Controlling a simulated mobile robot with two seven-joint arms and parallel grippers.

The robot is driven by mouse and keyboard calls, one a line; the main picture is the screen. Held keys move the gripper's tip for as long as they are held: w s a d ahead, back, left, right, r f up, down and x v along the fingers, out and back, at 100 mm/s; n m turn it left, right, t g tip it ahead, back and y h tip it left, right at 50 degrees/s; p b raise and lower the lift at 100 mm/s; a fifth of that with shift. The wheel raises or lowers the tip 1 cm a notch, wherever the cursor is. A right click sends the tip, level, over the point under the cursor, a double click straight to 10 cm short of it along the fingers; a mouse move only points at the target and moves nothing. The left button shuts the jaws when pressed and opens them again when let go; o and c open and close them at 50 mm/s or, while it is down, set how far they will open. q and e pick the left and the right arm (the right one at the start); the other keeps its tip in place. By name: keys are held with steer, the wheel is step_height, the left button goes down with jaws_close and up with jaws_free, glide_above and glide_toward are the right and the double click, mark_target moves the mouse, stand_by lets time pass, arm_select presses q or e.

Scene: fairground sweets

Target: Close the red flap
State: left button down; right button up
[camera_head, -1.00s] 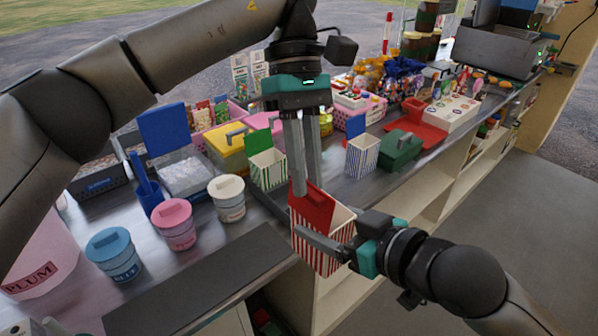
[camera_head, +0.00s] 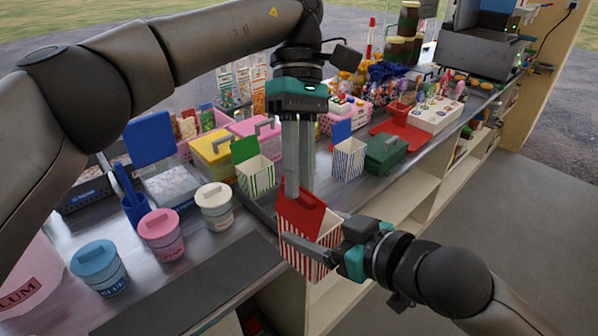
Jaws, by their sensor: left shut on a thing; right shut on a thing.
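The red flap (camera_head: 299,216) is the hinged lid of a red-and-white striped box (camera_head: 313,264) at the counter's front edge. It leans over the box top, with part of the opening showing at the right. My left gripper (camera_head: 298,192) points down from above and is shut on the flap, its fingertips at the flap's upper edge. My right gripper (camera_head: 312,248) comes from the right and is shut on the striped box, one finger lying across the front face. Its other finger is hidden.
A green-striped box (camera_head: 258,178) and a blue-striped box (camera_head: 349,159) with raised flaps stand behind. White (camera_head: 215,207), pink (camera_head: 162,236) and blue (camera_head: 99,269) lidded tubs stand at left. A dark mat (camera_head: 190,300) covers the front left counter.

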arm_select(q)
steer(key=c, duration=0.8)
jaws_free()
steer(key=shift+c, duration=0.2)
steer(key=shift+s+a, duration=0.1)
steer(key=shift+s, duration=0.05)
